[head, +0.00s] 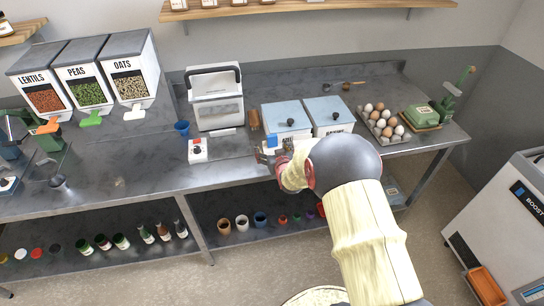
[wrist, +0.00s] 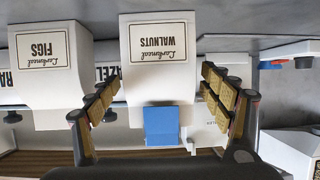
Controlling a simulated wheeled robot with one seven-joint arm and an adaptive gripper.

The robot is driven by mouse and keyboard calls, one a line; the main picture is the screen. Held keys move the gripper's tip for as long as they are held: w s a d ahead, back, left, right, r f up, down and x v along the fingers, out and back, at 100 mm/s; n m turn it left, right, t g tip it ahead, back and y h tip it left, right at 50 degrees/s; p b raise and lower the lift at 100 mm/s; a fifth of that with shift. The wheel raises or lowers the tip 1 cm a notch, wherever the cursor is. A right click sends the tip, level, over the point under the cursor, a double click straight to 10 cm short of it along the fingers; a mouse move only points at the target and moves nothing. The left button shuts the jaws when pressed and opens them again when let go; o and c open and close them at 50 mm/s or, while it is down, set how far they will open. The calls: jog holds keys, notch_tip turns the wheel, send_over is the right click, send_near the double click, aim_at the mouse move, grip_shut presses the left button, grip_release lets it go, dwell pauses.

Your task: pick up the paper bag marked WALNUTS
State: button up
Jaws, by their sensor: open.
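In the wrist view, the pale bag marked WALNUTS (wrist: 160,80) is in the middle, with a blue piece (wrist: 161,126) on it. My gripper (wrist: 160,85) is open, with one tan-padded finger on each side of the bag. Slim gaps seem to show between the pads and the bag, and nothing is gripped. A similar pale bag marked FIGS (wrist: 50,85) stands close on the left, near the left finger. In the head view, my gripper (head: 268,156) is at the counter's front edge; my arm and hand hide most of the bags there.
Two bins with blue lids (head: 287,112) stand close behind my gripper. A white appliance (head: 215,100) is to their left, and an egg tray (head: 384,124) to their right. A small white box with a red knob (head: 197,150) sits left of my gripper.

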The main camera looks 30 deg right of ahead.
jog(key=c, duration=1.5)
jog(key=shift+r, duration=0.1)
